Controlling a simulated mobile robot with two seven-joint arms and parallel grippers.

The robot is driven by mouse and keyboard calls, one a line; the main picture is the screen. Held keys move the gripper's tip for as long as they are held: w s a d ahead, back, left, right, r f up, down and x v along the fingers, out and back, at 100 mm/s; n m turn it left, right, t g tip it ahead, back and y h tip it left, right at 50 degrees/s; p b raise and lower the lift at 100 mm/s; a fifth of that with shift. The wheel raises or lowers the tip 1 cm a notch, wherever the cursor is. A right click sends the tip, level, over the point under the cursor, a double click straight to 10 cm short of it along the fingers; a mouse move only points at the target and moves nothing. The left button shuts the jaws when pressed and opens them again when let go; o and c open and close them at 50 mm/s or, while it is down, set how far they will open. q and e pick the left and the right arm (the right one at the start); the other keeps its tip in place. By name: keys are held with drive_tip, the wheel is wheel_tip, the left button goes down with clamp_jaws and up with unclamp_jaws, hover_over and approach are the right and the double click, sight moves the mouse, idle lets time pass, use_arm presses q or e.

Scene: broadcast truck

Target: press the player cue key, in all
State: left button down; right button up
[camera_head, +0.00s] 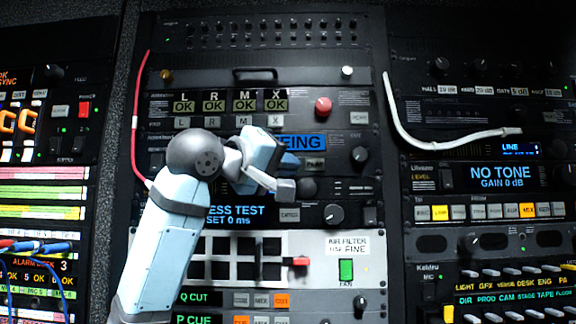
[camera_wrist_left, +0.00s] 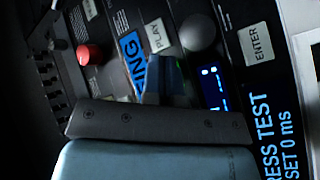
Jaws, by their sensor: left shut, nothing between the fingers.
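I cannot tell which one is the player cue key. My left gripper (camera_head: 289,172) is shut and empty, in front of the middle panels, well above that strip. In the left wrist view the fingertips (camera_wrist_left: 166,82) are dark, close to a PLAY key (camera_wrist_left: 158,35); I cannot tell whether they touch anything. My right gripper is not in view.
A red knob (camera_head: 323,106) and OK indicators (camera_head: 229,104) sit above the gripper. A grey panel below has a green FAN switch (camera_head: 346,270). A white cable (camera_head: 408,134) hangs at right and a red cable (camera_head: 136,120) at left. An ENTER key (camera_wrist_left: 256,42) shows in the wrist view.

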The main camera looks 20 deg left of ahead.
use_arm(q)
drive_tip(key=s, duration=0.2)
drive_tip(key=s+d, duration=0.1)
drive_tip(key=s, duration=0.1)
drive_tip(key=shift+s+d, duration=0.2)
drive_tip(key=shift+s, duration=0.1)
idle(0.7)
